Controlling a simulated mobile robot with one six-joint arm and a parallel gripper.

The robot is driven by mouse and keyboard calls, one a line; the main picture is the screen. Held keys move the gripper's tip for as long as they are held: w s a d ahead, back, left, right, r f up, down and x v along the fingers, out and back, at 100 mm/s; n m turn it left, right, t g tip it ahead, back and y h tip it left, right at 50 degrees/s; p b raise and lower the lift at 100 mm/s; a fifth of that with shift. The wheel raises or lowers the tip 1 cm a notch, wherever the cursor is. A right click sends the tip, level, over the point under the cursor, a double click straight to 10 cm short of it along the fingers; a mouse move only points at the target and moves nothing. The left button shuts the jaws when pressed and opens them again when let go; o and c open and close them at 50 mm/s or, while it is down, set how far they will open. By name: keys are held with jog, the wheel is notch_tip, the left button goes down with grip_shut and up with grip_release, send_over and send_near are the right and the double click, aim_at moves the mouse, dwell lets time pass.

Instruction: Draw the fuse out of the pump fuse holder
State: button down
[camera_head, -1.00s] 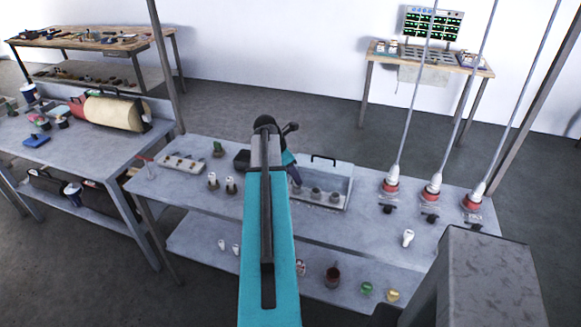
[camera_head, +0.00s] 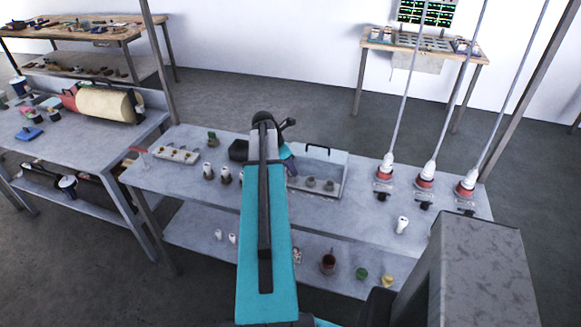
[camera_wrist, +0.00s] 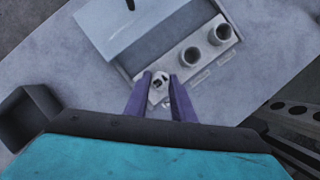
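A grey fuse box with a raised lid (camera_wrist: 120,22) stands on the bench. It holds a row of round holders, and two of them (camera_wrist: 190,57) (camera_wrist: 221,32) look open and empty from above in the wrist view. A white-topped fuse (camera_wrist: 160,82) is at the near end of that row, between the two purple fingers of my gripper (camera_wrist: 160,77). The fingers stand one on each side of it, and I cannot tell whether they press on it. In the head view the box (camera_head: 338,183) is partly hidden behind my arm, and my fingertips do not show clearly.
White-topped parts (camera_head: 208,170) stand left of my arm, beside a pale tray (camera_head: 177,154). A dark open bin (camera_wrist: 27,117) is left of my gripper. Hanging red-and-white connectors (camera_head: 384,172) and a lone white piece (camera_head: 402,225) are to the right.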

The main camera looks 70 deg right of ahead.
jog(key=c, duration=2.3)
grip_release()
grip_shut()
jog(key=shift+r, duration=0.1)
jog(key=shift+r+p, duration=0.3)
jog(key=shift+r, duration=0.1)
jog(key=shift+r+p, duration=1.75)
jog(key=shift+r, duration=0.85)
jog(key=shift+r+p, duration=0.5)
jog(key=shift+r, duration=0.9)
